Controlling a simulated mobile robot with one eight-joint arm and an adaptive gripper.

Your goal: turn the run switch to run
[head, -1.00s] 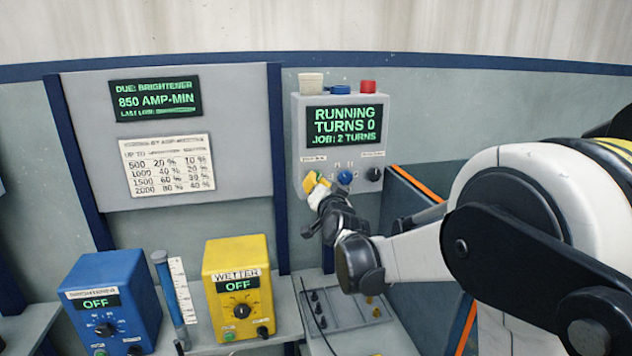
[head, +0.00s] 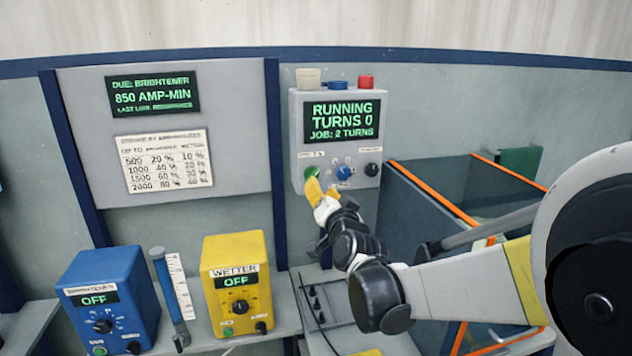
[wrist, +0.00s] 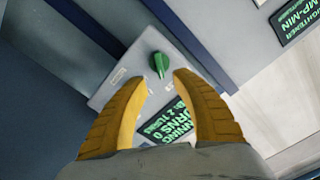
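The run switch is a green knob (head: 312,173) at the lower left of the grey control box's face. The box's display (head: 343,120) reads "RUNNING, TURNS 0, JOB: 2 TURNS". My gripper (head: 322,190) is just below and right of the knob in the head view, with yellow fingers. In the wrist view the fingers are spread open and empty, and the green knob (wrist: 159,64) shows beyond the gap between the fingertips, apparently clear of them. The small label above the knob is too blurred to read.
A blue knob (head: 344,172) and a black knob (head: 372,170) sit right of the switch. A blue "OFF" box (head: 105,325) and a yellow "WETTER OFF" box (head: 238,262) stand on the bench at left. An orange-edged tank (head: 432,192) is at right.

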